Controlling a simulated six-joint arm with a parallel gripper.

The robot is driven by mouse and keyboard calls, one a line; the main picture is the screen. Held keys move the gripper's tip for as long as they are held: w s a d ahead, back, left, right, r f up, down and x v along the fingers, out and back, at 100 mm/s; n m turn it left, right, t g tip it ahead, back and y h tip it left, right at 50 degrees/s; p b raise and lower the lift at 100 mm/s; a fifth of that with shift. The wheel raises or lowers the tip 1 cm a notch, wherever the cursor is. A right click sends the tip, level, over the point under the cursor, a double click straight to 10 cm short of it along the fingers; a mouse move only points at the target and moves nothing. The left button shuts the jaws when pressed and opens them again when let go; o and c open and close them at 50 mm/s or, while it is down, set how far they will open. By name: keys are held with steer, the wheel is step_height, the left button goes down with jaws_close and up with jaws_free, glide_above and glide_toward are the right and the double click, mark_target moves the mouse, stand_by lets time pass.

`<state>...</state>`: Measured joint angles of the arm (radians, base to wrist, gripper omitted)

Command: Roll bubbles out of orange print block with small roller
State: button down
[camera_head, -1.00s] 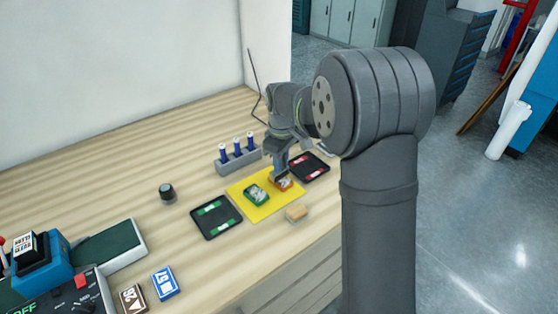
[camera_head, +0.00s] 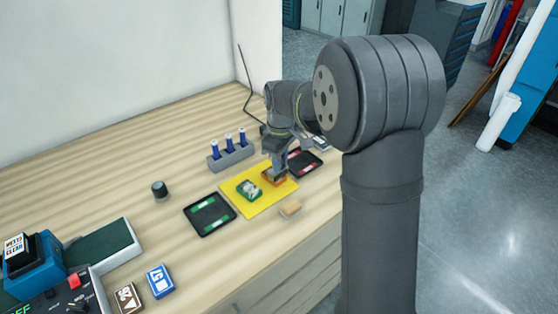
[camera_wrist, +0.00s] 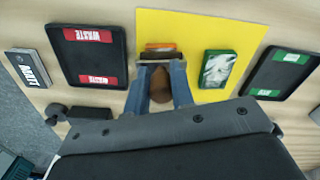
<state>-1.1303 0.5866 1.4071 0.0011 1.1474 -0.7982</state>
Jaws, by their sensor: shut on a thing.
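My gripper (camera_wrist: 160,90) is shut on the brown handle (camera_wrist: 161,86) of the small roller, its two blue fingers on either side. The roller head (camera_wrist: 158,57) lies across the orange print block (camera_wrist: 160,46) and covers part of it; I cannot tell if they touch. In the head view my gripper (camera_head: 281,174) points down over the orange block (camera_head: 272,178), hiding part of it. The block lies on the yellow mat (camera_head: 257,208). Any bubbles on it are hidden or too small to tell.
A green block (camera_head: 249,189) with white patches lies on the mat beside the orange one. A red-marked waste tray (camera_wrist: 95,56) and a green-marked tray (camera_head: 209,214) flank the mat. A rack (camera_head: 231,157) with blue-handled tools stands behind; a tan block (camera_head: 291,208) lies in front.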

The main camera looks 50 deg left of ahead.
steer(key=shift+s+a, duration=0.15)
steer(key=shift+a, duration=0.9)
steer(key=shift+s+a, duration=0.1)
steer(key=shift+a, duration=0.95)
step_height(320, 180, up, 6)
stand_by(0.6)
